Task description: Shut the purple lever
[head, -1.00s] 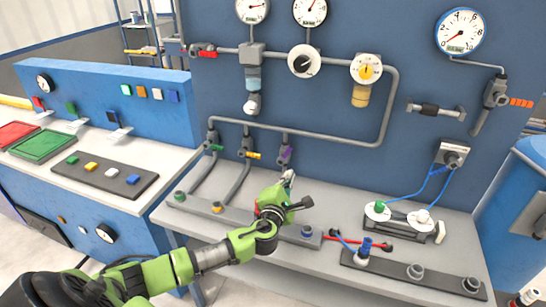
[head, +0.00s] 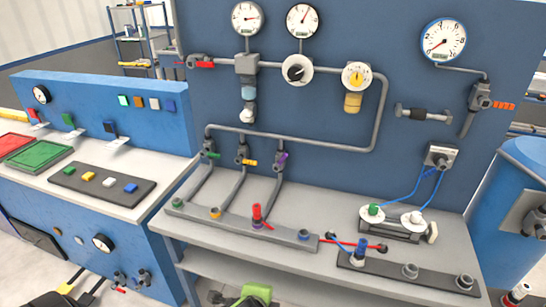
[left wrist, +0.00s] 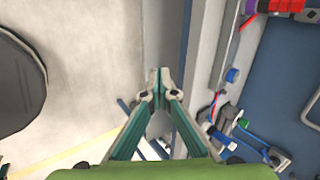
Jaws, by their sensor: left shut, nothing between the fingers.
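The purple lever (head: 282,158) is on the rightmost of three small valves under the long grey pipe, in the head view. It stands steeply, roughly along its pipe. The green lever (head: 210,154) and yellow lever (head: 249,162) beside it lie crosswise. My left gripper (left wrist: 158,75) shows in the left wrist view with its fingertips together and nothing between them. In the head view only a green part of my left arm shows at the bottom edge, well below the purple lever. My right gripper is not in view.
A red fitting (head: 257,214) stands on the grey rail (head: 235,219) on the bench, below the purple lever. To the right are blue cables and sockets (head: 405,220). Gauges and knobs fill the blue panel (head: 330,175) above.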

